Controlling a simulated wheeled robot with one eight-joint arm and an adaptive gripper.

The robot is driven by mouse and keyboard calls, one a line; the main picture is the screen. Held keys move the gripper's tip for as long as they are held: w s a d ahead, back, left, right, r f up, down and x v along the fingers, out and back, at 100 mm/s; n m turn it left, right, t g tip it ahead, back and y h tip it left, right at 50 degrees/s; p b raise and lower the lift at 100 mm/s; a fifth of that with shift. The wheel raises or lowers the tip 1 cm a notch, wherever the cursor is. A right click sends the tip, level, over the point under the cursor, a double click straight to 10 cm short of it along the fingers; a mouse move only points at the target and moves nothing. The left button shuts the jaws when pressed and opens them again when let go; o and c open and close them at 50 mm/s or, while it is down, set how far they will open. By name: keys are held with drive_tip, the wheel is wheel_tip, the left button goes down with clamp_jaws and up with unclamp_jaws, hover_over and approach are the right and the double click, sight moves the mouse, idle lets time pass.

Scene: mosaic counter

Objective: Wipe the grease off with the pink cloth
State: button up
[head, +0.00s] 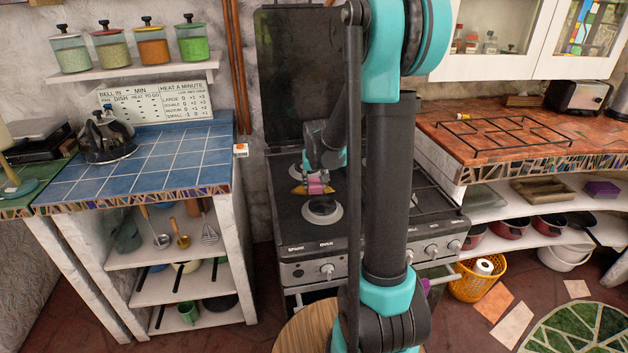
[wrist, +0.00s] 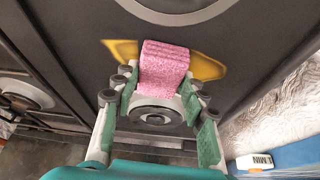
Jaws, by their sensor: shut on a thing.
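The pink cloth (head: 317,187) is folded into a thick pad, held at the end of my gripper (head: 318,177) over the dark stove top (head: 288,222). In the wrist view the cloth (wrist: 165,66) sits between and beyond the fingertips of my gripper (wrist: 154,92), which is shut on it. The yellow grease (head: 298,190) is a patch on the stove top. In the wrist view the grease (wrist: 208,66) shows on both sides of the cloth, which covers its middle. I cannot tell whether the cloth touches the surface.
A round burner (head: 322,209) lies just in front of the cloth. The stove's raised lid (head: 305,75) stands behind. A blue tiled counter (head: 150,160) is on the left, with a kettle (head: 108,137). A red tiled counter (head: 495,130) with a wire rack is on the right.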

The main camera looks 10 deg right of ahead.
sight(323, 192)
drive_tip(key=shift+s+f, duration=0.2)
drive_tip(key=shift+s, duration=1.8)
drive_tip(key=shift+c, duration=0.3)
drive_tip(key=shift+d+r, duration=0.1)
drive_tip(key=shift+d, duration=0.9)
drive_tip(key=shift+c, duration=0.2)
drive_tip(key=shift+w, duration=3.9)
drive_tip(key=shift+c, duration=1)
drive_tip(key=shift+w+d, duration=0.15)
drive_tip(key=shift+d, duration=0.9)
drive_tip(key=shift+s+f, duration=0.2)
drive_tip(key=shift+s, duration=3.85)
drive_tip(key=shift+r, duration=0.15)
